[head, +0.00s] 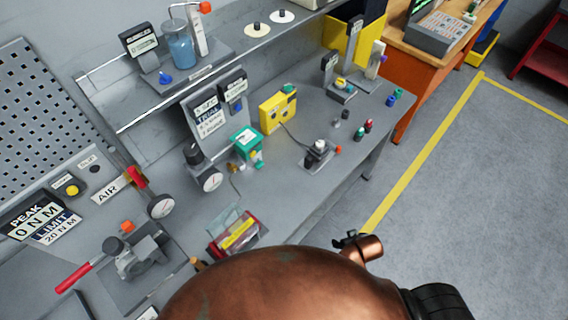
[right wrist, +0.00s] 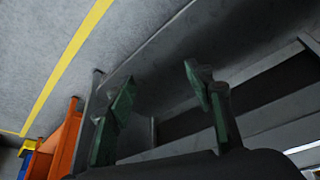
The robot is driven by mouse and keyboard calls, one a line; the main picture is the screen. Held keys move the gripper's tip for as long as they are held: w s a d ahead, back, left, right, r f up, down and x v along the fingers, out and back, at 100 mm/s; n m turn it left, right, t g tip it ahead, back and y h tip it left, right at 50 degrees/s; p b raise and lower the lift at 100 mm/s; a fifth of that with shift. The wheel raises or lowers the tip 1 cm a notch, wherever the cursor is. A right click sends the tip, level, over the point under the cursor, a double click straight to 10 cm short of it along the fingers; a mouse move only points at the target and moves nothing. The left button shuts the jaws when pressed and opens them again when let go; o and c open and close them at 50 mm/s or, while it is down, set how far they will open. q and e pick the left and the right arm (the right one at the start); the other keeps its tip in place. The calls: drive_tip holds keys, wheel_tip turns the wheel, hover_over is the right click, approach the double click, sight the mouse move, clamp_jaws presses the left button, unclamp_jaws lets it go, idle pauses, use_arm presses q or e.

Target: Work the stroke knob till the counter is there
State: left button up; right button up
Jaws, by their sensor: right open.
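A grey stand with printed labels, one reading TRIAL (head: 208,118), stands mid-bench. A dark round knob (head: 193,153) sits at its lower left, beside a white dial gauge (head: 209,180). A small fixture with a white-and-black upright part (head: 320,148) lies farther right. I cannot tell which of these is the stroke knob, and I cannot make out a counter reading. My right gripper (right wrist: 160,85) shows in the right wrist view, its green-padded fingers wide apart with nothing between them. It is away from the bench-top items. My left gripper is out of view.
The grey bench (head: 305,205) has a shelf (head: 225,60) above it. A red-handled vise-like tool (head: 140,252), a yellow box (head: 278,108) and a green device (head: 247,145) crowd it. An orange cabinet (head: 418,72) stands beyond. Floor right of the bench is clear.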

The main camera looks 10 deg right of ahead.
drive_tip(key=w+a+r+n+t+y+p, duration=0.2)
drive_tip(key=w+a+r+t, duration=0.1)
drive_tip(key=w+a+r, duration=0.7)
drive_tip(key=n+t+y, duration=0.3)
drive_tip(key=n+y, duration=0.1)
drive_tip(key=y, duration=0.2)
approach(261, 166)
drive_tip(key=shift+s, duration=0.1)
drive_tip(key=shift+w+a, duration=0.15)
drive_tip(key=shift+w, duration=0.15)
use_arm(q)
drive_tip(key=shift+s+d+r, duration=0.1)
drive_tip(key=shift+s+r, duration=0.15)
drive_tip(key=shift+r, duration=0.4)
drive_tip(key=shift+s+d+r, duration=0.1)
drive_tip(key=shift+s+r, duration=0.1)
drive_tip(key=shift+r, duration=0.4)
use_arm(e)
drive_tip(key=x, duration=0.7)
drive_tip(key=shift+w, duration=0.15)
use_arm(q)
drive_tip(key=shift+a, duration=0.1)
use_arm(e)
drive_tip(key=shift+c, duration=0.3)
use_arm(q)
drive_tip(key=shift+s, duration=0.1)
use_arm(e)
drive_tip(key=shift+a, duration=0.1)
drive_tip(key=c, duration=1.1)
